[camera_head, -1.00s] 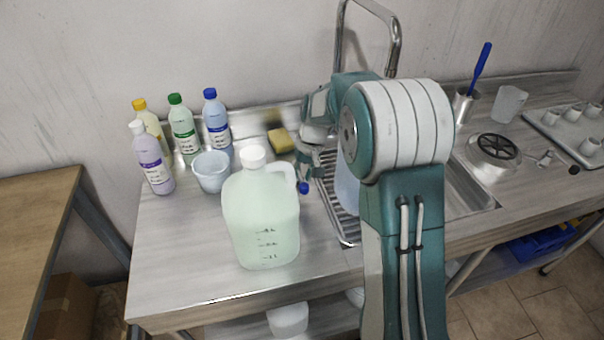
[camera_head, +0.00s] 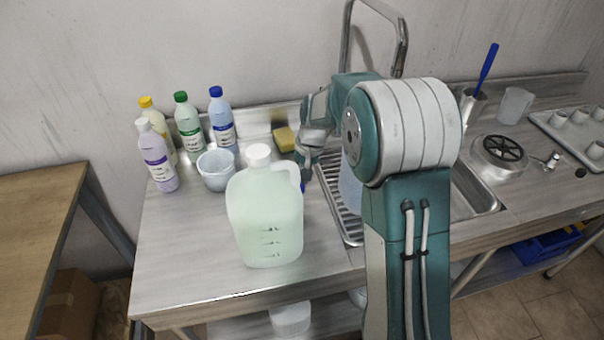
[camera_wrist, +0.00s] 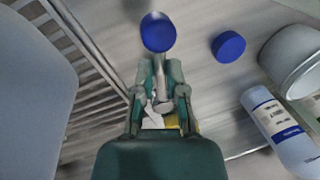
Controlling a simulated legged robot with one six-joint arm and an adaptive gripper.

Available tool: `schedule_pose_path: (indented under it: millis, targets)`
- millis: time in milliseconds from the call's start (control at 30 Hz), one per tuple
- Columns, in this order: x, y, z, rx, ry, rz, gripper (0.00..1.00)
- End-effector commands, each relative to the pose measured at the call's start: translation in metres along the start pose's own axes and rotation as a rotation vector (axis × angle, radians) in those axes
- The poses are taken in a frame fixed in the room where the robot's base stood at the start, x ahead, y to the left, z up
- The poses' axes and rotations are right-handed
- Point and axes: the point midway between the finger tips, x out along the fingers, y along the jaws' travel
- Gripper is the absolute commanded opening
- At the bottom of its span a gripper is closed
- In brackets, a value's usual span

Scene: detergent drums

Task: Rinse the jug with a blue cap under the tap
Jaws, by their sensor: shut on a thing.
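A sliver of that cap shows in the head view (camera_head: 303,187) behind the handle of the white-capped jug. A pale blue jug (camera_head: 350,190) stands by the drain rack, mostly hidden behind my arm. Its side fills the left of the wrist view (camera_wrist: 35,95); its top is not visible. Another blue cap (camera_wrist: 229,46) lies on the counter to the right in the wrist view. The tap (camera_head: 402,45) rises behind my arm.
A large pale green jug with a white cap (camera_head: 266,215) stands at the counter front. Several detergent bottles (camera_head: 190,128), a grey cup (camera_head: 216,172) and a yellow sponge (camera_head: 284,139) stand behind. The drain rack (camera_head: 332,185) edges the sink. The counter's front left is clear.

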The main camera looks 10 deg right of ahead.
Motion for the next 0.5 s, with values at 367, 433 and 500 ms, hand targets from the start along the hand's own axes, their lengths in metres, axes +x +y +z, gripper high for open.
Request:
schedule_pose_path:
  millis: [367,433,500]
  targets:
    - [0.0003,0.0002,0.0005,-0.002,-0.001,0.0,0.51]
    - [0.0002,0.0002,0.0005,-0.001,-0.001,0.0,0.51]
    - [-0.0005,0.0002,0.0005,-0.001,-0.001,0.0,0.51]
